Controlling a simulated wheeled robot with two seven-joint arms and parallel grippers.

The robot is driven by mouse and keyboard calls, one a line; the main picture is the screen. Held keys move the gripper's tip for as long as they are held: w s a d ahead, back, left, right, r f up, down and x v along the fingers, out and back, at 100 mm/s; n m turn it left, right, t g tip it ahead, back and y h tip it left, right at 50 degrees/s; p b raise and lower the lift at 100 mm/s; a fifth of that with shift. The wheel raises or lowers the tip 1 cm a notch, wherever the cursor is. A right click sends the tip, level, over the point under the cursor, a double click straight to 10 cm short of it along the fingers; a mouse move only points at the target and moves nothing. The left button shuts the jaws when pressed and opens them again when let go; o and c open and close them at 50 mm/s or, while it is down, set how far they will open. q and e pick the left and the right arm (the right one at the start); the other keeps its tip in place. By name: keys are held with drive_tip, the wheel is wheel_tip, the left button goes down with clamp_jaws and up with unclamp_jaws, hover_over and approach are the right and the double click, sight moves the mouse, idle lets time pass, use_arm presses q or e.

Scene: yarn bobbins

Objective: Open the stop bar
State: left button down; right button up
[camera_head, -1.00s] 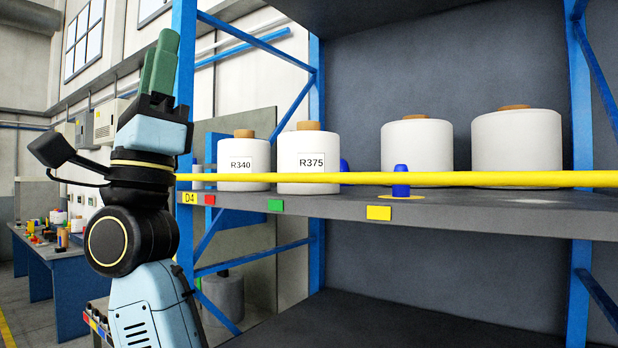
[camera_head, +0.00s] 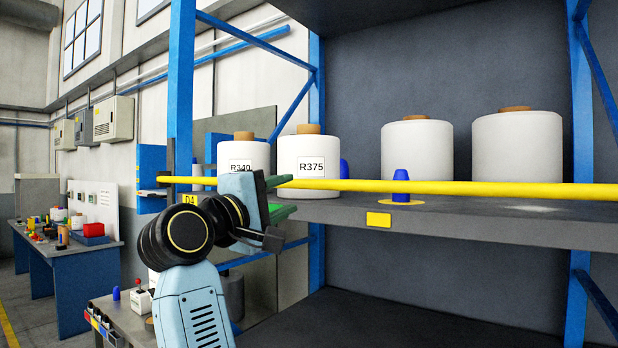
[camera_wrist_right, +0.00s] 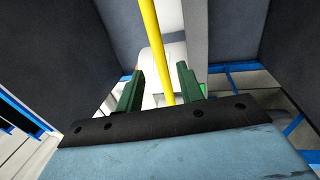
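The stop bar is a long yellow bar (camera_head: 450,187) across the front of the shelf, a little above its edge. In the head view it slopes slightly down toward the right. My right gripper (camera_head: 287,196), with green fingers, is at the left part of the bar, in front of the white bobbins. In the right wrist view the bar (camera_wrist_right: 152,30) runs between the two fingers of the open gripper (camera_wrist_right: 160,73), with room beside it. Contact with the bar cannot be made out. My left gripper is not in view.
Bobbins R340 (camera_head: 243,152) and R375 (camera_head: 309,158) and two larger ones (camera_head: 417,150) (camera_head: 517,147) stand behind the bar. A blue rack post (camera_head: 181,90) rises at left.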

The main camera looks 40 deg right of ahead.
sight(307, 186)
drive_tip(key=p+x, duration=0.2)
drive_tip(key=x, duration=0.4)
drive_tip(key=shift+d+r, duration=0.25)
drive_tip(key=shift+d, duration=0.05)
drive_tip(key=shift+w+d, duration=0.3)
drive_tip(key=shift+d, duration=0.4)
drive_tip(key=shift+c, duration=0.2)
clamp_jaws()
